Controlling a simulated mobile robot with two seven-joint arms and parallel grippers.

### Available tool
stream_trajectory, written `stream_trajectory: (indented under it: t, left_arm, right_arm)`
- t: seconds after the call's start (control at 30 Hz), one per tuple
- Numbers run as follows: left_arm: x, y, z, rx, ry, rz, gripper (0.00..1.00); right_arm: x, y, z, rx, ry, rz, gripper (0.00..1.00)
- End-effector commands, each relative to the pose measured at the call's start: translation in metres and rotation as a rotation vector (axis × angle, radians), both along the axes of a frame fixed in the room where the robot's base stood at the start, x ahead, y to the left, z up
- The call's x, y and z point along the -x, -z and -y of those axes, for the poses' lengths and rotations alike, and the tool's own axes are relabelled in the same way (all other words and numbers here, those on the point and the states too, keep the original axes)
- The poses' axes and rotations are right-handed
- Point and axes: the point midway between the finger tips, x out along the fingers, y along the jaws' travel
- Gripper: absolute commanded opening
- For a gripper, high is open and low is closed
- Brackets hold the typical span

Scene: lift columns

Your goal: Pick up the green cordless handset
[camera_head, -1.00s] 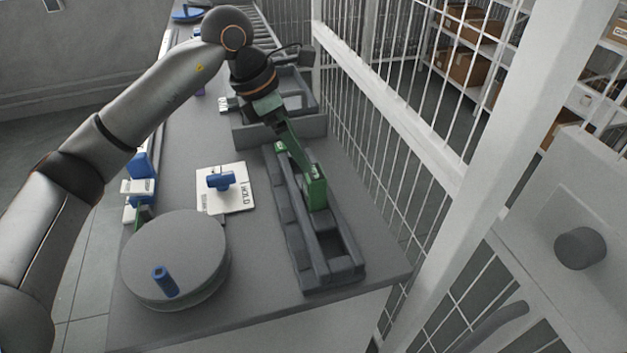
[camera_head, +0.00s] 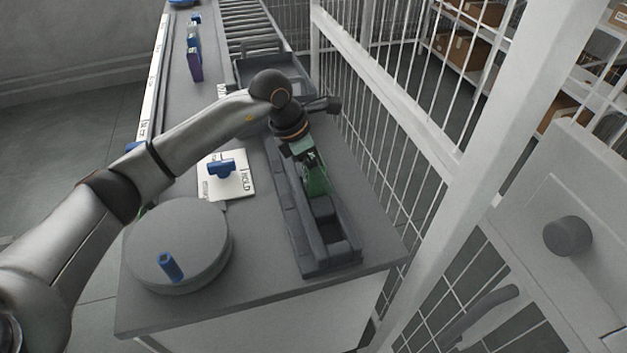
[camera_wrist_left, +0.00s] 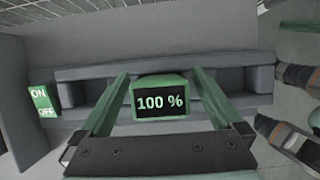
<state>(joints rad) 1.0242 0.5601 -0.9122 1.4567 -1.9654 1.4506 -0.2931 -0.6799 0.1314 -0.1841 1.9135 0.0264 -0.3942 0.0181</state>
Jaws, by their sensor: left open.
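The green handset (camera_head: 318,184) stands in a long dark grey rack (camera_head: 303,225) on the table. In the left wrist view its top end (camera_wrist_left: 160,84) faces the camera, with a dark display reading "100 %" (camera_wrist_left: 160,102). My left gripper (camera_head: 311,163) is over the handset from above. In the left wrist view the gripper's green fingers (camera_wrist_left: 160,80) stand apart on either side of the handset, with a visible gap on each side. The handset's lower part is hidden by the rack. My right gripper is in neither view.
A green ON/OFF label (camera_wrist_left: 42,100) is at the rack's left in the left wrist view. A round grey turntable (camera_head: 178,240) holds a blue cylinder (camera_head: 171,266). A blue object (camera_head: 221,169) lies on a white HOLD card (camera_head: 240,186). A white mesh fence (camera_head: 390,120) runs along the right.

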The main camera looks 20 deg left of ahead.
Motion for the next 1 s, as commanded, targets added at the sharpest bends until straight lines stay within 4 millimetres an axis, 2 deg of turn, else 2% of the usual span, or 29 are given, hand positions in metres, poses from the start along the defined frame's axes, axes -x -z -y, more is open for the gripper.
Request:
stream_trajectory:
  t: [0.23, 1.0]
  left_arm:
    - [-0.0007, 0.0018, 0.0007, 0.000, 0.000, 0.001, 1.00]
    - [-0.0006, 0.0011, 0.0004, 0.000, 0.000, 0.001, 0.13]
  right_arm:
    - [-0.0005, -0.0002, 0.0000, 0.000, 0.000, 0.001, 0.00]
    - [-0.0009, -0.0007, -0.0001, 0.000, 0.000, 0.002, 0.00]
